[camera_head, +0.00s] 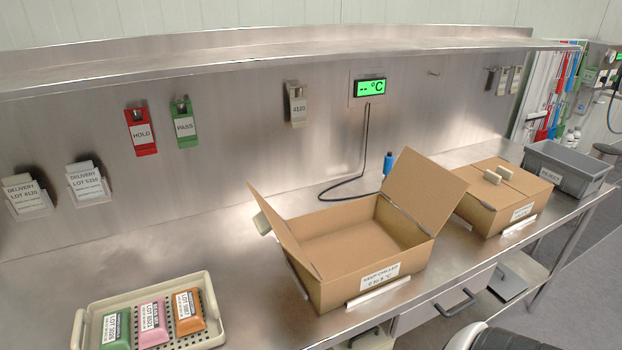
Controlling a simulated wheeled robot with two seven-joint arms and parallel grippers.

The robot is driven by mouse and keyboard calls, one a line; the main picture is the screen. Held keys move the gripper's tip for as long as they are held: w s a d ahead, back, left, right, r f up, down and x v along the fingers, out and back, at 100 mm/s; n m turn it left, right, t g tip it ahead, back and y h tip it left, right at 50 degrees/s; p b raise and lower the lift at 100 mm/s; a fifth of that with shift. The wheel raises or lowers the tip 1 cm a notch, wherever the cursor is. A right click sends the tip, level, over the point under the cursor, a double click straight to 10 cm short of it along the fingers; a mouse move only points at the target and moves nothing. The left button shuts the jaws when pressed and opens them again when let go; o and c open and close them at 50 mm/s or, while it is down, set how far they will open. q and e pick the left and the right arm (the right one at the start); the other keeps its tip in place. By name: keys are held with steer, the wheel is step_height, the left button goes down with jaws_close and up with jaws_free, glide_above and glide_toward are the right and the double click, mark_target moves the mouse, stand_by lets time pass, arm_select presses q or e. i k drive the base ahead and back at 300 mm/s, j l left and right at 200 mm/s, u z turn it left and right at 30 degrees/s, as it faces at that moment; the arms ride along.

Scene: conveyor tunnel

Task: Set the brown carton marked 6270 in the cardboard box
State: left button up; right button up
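The open cardboard box (408,260) stands on the steel bench, its flaps raised and its visible floor empty. Its front label reads KEEP CHILLED. A cream tray (213,337) at the lower left holds a green pack (116,330), a pink pack (153,323) and an orange-brown pack (188,312) side by side. Their LOT labels are too small to read surely. I cannot make out the number 6270 on anything. Neither of my grippers is in view.
A closed carton (487,216) with small blocks on top and a grey REJECT bin (567,172) stand to the right. A blue-tipped probe (387,164) and its cable lie behind the open box. A shelf (270,52) overhangs the bench. Bench between tray and box is clear.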

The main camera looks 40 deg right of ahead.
mark_target(349, 254)
steer(key=k+l, duration=0.1)
steer(key=l, duration=0.45)
steer(key=k+l, duration=0.1)
steer(key=l, duration=0.95)
steer(key=k+l, duration=0.15)
steer(key=l, duration=0.4)
